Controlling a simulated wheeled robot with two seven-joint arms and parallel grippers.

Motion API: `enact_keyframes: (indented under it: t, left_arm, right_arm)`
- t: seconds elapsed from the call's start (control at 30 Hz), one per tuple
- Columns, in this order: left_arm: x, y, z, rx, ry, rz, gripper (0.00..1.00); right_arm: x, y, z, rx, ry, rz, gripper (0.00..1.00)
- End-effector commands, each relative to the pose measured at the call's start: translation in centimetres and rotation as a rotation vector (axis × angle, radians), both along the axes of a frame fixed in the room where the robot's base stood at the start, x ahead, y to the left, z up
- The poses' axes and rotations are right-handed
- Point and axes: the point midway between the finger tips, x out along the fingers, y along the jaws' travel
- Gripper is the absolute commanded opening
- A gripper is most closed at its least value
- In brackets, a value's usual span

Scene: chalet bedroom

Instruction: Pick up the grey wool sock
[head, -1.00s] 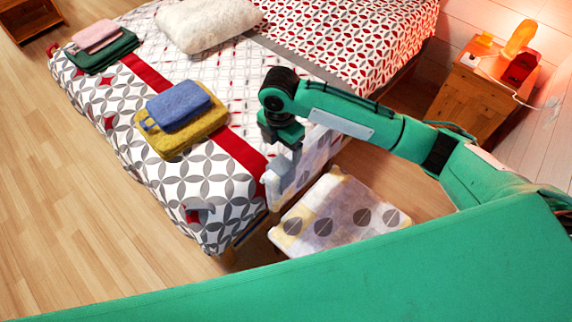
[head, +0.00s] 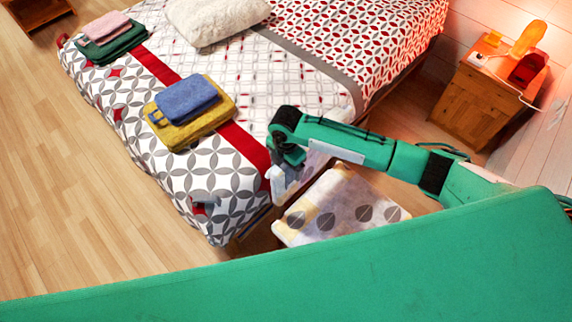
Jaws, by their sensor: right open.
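A small grey shape (head: 203,196), which looks like the grey wool sock, lies on the bed's near corner. It blends with the grey leaf pattern of the cover, so its outline is hard to tell. My right gripper (head: 280,188) is open and points down beside the near edge of the bed, to the right of the grey shape and apart from it. Nothing shows between its pale fingers. My left gripper is out of view.
The bed holds a blue folded cloth (head: 186,101) on a yellow one (head: 205,126), a pink-and-green pile (head: 110,48) and a white pillow (head: 215,18). A cloth-topped stool (head: 345,190) stands below my right arm. A wooden nightstand (head: 472,107) stands right. Floor is clear at left.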

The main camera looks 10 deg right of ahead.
Motion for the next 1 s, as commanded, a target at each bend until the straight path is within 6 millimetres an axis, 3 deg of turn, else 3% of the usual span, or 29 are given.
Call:
enact_keyframes:
  t: [0.13,0.37,0.77,1.0]
  left_arm:
    - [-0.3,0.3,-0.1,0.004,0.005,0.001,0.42]
    - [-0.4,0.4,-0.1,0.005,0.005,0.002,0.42]
    - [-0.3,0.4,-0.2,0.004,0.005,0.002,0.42]
    - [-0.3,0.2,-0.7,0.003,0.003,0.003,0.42]
  right_arm:
    - [0.0,0.0,0.0,0.0,0.0,0.0,0.82]
    - [0.0,0.0,0.0,0.0,0.0,-0.001,0.36]
    - [0.1,0.0,0.5,-0.001,-0.001,-0.002,0.35]
    - [0.1,0.0,3.4,0.001,-0.003,0.0,0.35]
